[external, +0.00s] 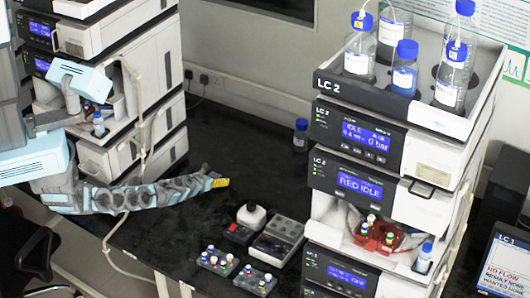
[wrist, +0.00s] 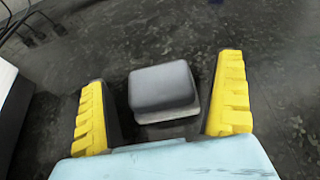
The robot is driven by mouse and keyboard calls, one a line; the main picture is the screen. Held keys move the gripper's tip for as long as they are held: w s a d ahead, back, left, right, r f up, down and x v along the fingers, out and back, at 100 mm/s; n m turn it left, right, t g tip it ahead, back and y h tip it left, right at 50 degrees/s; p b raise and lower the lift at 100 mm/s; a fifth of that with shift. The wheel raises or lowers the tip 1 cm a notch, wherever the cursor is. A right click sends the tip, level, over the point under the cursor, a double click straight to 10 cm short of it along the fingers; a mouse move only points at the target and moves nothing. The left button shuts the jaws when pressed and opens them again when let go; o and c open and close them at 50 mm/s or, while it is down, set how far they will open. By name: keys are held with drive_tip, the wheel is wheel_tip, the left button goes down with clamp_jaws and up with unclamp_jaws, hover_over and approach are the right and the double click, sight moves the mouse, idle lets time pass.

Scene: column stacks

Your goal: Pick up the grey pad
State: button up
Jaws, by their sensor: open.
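The grey pad (wrist: 162,85) is a dark grey rounded block with a lighter lower part, on the black bench top. In the wrist view it lies between my gripper's two yellow-tipped fingers, with a gap on each side. My gripper (wrist: 163,104) is open and empty. In the external view my gripper (external: 217,182) reaches in from the left over the bench, between the two instrument stacks. The pad cannot be clearly made out there. I cannot tell how far the fingertips are above the bench.
The LC 2 stack (external: 355,185) stands at right, with bottles on top and a red tray (external: 380,236). Another stack (external: 110,80) stands at left. A grey device (external: 277,240), a white-topped device (external: 251,215) and vial racks (external: 217,261) sit at the front. A small bottle (external: 301,135) stands behind.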

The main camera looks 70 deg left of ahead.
drive_tip(key=shift+b+x, duration=0.85)
drive_tip(key=shift+x, duration=0.25)
drive_tip(key=shift+r, duration=0.1)
drive_tip(key=c, duration=1.3)
drive_tip(key=shift+r, duration=0.1)
